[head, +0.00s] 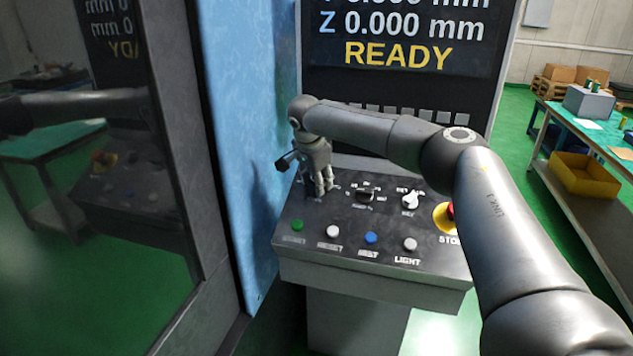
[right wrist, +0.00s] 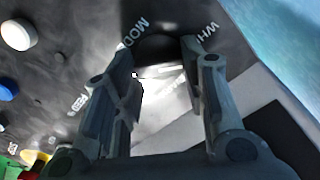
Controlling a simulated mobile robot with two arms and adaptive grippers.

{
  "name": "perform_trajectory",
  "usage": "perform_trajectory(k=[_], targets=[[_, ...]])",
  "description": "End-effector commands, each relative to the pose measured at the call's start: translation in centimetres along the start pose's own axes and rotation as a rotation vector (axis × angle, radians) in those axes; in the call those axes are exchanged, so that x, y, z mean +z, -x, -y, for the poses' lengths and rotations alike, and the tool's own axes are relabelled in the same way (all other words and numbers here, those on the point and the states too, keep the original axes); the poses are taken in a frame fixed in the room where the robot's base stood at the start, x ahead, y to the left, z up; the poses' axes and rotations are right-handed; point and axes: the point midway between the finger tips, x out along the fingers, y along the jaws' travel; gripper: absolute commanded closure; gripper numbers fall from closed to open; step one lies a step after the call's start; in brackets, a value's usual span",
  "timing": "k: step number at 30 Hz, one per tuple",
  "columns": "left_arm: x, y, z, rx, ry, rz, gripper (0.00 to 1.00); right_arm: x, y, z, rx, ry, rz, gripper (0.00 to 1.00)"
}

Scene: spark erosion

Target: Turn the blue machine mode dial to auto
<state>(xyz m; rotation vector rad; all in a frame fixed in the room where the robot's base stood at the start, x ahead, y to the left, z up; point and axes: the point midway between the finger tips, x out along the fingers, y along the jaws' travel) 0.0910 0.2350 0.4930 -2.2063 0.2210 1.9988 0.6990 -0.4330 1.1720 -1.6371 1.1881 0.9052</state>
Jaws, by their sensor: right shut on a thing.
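The black control panel (head: 320,248) stands in front of the light blue machine side (head: 245,100). My right gripper (head: 318,190) reaches down to the panel's upper left, above the green button. In the right wrist view its two fingers (right wrist: 160,55) are shut on either side of a dark round dial (right wrist: 163,46), beside a printed label starting "MOD". The gripper hides this dial in the head view, and its pointer setting cannot be read. My left gripper is not in view.
Green (head: 298,225), white (head: 333,231), blue (head: 371,238) and light buttons line the panel front. A black dial (head: 366,195), a white-handled switch (head: 410,201) and a red stop button (head: 451,211) lie right of my gripper. The screen (head: 400,55) reads READY.

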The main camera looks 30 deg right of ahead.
Motion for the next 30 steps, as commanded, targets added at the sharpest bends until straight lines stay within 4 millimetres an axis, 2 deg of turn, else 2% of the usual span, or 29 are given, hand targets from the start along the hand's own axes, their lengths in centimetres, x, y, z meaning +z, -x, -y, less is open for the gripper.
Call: perform_trajectory(k=[30], targets=[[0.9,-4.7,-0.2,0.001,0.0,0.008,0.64,0.2,-0.2,-0.4,-0.017,-0.96,0.0,0.85]])
